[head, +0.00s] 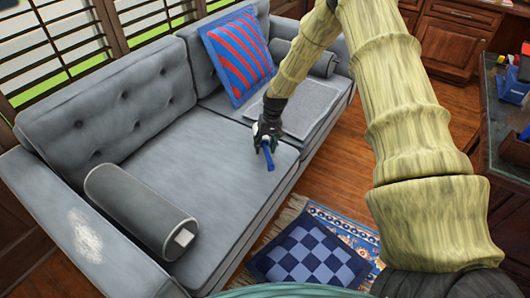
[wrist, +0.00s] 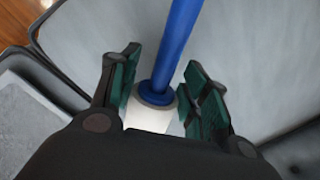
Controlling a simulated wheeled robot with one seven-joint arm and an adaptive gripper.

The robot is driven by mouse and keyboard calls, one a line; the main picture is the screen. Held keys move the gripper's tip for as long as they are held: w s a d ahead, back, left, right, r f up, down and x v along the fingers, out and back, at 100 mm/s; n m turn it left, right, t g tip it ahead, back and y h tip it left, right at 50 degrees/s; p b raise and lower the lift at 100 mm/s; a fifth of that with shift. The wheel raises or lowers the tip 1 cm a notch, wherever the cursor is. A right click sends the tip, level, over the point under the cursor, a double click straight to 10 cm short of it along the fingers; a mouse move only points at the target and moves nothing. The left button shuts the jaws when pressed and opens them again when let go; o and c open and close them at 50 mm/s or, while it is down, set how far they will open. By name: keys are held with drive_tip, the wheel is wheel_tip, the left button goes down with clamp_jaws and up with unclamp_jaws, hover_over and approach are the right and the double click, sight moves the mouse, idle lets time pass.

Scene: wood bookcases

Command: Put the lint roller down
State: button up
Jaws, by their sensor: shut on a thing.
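The lint roller has a blue handle (wrist: 181,38) and a white roll (wrist: 150,115). My gripper (wrist: 162,92) is shut on the lint roller, with its green-padded fingers on either side of the white roll. In the head view my gripper (head: 268,132) is over the front part of the grey sofa seat (head: 225,150), near the middle. The blue handle (head: 268,158) points down towards the sofa's front edge. The white roll is mostly hidden by the gripper in the head view. I cannot tell whether the roller touches the seat.
A folded grey cloth (head: 305,105) lies on the right seat. A red and blue striped pillow (head: 238,55) leans on the backrest. A grey bolster (head: 140,210) lies at the left. A blue checked cushion (head: 310,255) is on the floor rug. The left seat is largely clear.

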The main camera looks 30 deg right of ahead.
drive_tip(key=shift+f, duration=1.7)
drive_tip(key=shift+f+b, duration=0.1)
drive_tip(key=shift+b, duration=0.2)
drive_tip(key=o, duration=1.3)
drive_tip(key=shift+o, duration=0.2)
wheel_tip(320, 180, up, 12)
drive_tip(key=d+p, duration=0.1)
drive_tip(key=d, duration=0.1)
drive_tip(key=shift+s+p, duration=0.3)
drive_tip(key=shift+p, duration=0.1)
